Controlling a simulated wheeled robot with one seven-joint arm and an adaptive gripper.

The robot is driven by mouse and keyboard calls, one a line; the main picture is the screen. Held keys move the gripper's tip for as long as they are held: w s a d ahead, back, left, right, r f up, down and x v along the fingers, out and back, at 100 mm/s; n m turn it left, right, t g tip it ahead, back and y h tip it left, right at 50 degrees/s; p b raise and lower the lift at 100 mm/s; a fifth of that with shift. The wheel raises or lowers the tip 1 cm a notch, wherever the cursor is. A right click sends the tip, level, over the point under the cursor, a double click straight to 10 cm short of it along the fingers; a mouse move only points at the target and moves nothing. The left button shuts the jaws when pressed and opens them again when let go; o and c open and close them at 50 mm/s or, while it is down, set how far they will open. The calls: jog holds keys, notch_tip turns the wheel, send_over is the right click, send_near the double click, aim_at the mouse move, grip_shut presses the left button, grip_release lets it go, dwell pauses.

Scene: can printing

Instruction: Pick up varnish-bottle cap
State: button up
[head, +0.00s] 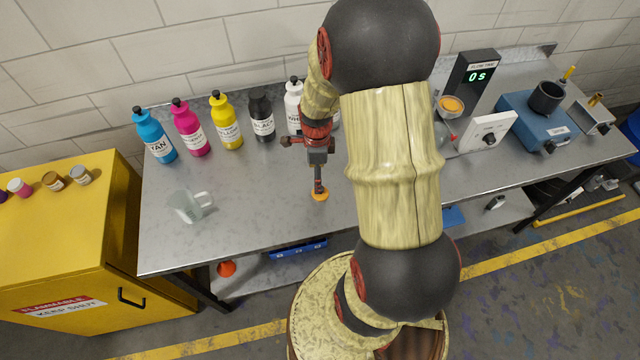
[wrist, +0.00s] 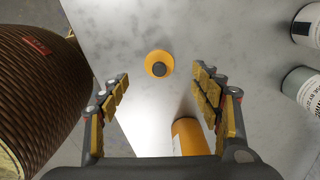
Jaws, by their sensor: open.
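A small round orange piece with a dark centre, which looks like the varnish-bottle cap (wrist: 159,65), lies on the grey metal table. It also shows in the head view (head: 319,196), just below my gripper (head: 318,184). In the wrist view the fingers of my gripper (wrist: 160,82) are spread wide, with the cap between and slightly beyond their tips. Nothing is held. An orange cylinder, perhaps the varnish bottle (wrist: 189,137), shows near the right finger. My arm hides it in the head view.
Cyan (head: 155,137), magenta (head: 190,130), yellow (head: 226,122), black (head: 262,117) and white (head: 292,100) bottles line the back of the table (head: 250,225). A clear beaker (head: 188,206) stands left. A blue device (head: 540,120) stands right. The table's front middle is clear.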

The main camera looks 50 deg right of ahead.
jog(key=f, duration=0.2)
jog(key=shift+s+d+f+m, duration=0.15)
jog(key=shift+s+f+m, duration=0.05)
jog(key=shift+f+m, duration=0.2)
jog(key=f, duration=0.5)
jog(key=shift+s+d+f+b, duration=0.2)
jog(key=shift+d+f+b, duration=0.05)
jog(key=shift+f+b, duration=0.1)
jog(key=shift+c, duration=1)
jog(key=c, duration=0.7)
